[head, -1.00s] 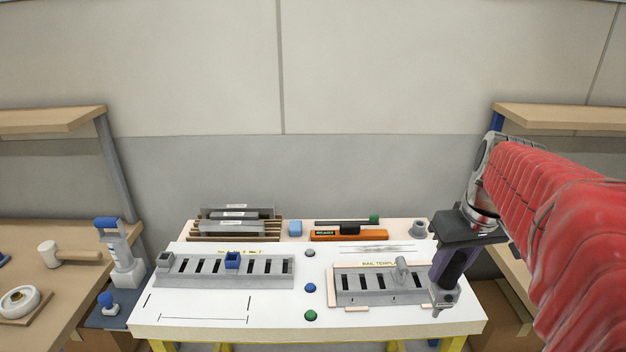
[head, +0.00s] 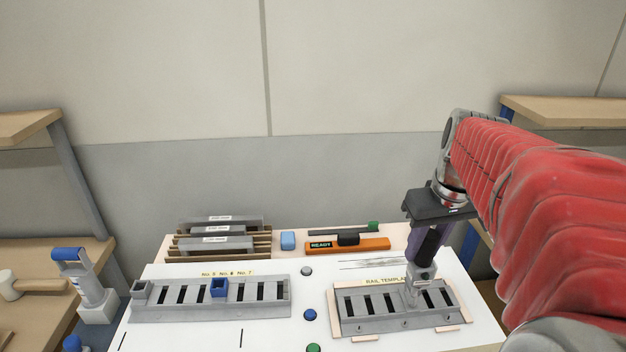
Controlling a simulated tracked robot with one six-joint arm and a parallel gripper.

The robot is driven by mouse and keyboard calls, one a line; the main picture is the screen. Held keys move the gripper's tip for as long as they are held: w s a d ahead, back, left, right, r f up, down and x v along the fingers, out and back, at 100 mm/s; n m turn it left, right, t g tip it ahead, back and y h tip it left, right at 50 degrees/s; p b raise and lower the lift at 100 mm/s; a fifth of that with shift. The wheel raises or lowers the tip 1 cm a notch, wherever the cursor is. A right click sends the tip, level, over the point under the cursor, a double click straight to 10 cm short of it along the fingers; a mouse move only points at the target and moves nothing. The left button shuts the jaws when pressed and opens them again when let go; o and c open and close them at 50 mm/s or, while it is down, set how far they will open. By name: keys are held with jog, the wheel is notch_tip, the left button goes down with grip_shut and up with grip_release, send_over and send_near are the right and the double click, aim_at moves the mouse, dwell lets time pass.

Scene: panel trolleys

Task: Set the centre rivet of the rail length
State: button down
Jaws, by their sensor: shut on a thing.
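The grey slotted rail length (head: 372,309) lies in the pale-framed place marked RAIL TEMPLATE, at the right of the white tabletop. My gripper (head: 427,243) comes down from the right above it. It is shut on an upright riveting tool (head: 424,271) with a dark and purple body and a grey lower end. The tool's lower end is over the rail, right of its middle. A small light-grey upright piece (head: 411,292) shows just below it on the rail. I cannot tell whether the two touch. The rivet itself is too small to make out.
A second slotted strip (head: 180,312) with a blue block (head: 220,288) lies at left. Grey, blue and green buttons run between the strips.

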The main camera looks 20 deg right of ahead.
jog(key=shift+s+f, duration=0.1)
dwell(0.4)
jog(key=shift+f, duration=4.35)
jog(key=shift+d, duration=0.1)
jog(key=shift+f, duration=1.2)
dwell(0.4)
jog(key=shift+r, duration=2.15)
